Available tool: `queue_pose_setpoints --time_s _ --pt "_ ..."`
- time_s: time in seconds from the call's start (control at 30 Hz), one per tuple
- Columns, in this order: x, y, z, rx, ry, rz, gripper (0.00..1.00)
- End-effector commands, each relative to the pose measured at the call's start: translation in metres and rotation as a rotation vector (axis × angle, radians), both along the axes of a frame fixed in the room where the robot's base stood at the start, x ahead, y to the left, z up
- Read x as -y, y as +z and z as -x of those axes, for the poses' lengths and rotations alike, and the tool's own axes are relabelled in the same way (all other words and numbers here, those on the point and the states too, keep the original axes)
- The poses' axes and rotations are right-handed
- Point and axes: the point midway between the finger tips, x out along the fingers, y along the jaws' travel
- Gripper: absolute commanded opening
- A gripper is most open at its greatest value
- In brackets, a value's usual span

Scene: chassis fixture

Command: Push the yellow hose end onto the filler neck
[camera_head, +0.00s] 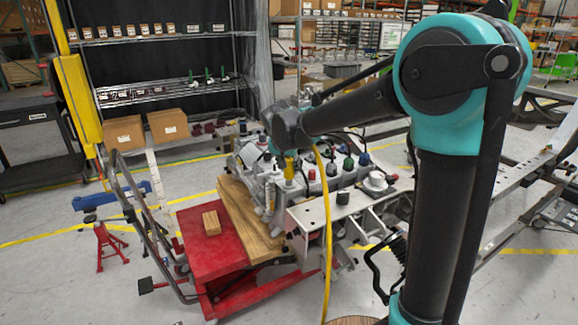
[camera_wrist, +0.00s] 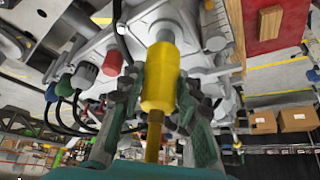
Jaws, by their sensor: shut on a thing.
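The yellow hose end (camera_wrist: 160,82) is a yellow cylinder in the middle of the wrist view, with the hose running back from it toward the camera. My gripper (camera_wrist: 157,95) is shut on it, a green finger on each side. In the head view the hose end (camera_head: 289,168) points down below my gripper (camera_head: 288,153), over the grey chassis unit. A pale grey neck (camera_wrist: 166,30), apparently the filler neck, lies straight ahead of the hose end in the wrist view. Their edges meet in the picture; I cannot tell whether they touch. In the head view the neck is not clearly distinguishable.
A red cap (camera_wrist: 112,63) and blue and green caps stand beside the neck. A red cart (camera_head: 205,240) with a wooden block (camera_head: 211,223) and a wooden board (camera_head: 250,220) is left of the unit. The yellow hose (camera_head: 327,240) hangs down in front of the unit.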

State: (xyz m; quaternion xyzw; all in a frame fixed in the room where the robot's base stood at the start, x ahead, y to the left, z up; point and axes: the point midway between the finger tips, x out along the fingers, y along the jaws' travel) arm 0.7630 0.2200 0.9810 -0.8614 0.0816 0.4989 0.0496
Motion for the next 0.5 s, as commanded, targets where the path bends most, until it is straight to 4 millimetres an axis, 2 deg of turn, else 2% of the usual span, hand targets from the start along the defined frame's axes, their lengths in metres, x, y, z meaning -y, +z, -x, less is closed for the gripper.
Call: queue_pose_setpoints --time_s 0.5 --pt "0.000 -0.017 0.000 0.000 0.000 0.000 0.00"
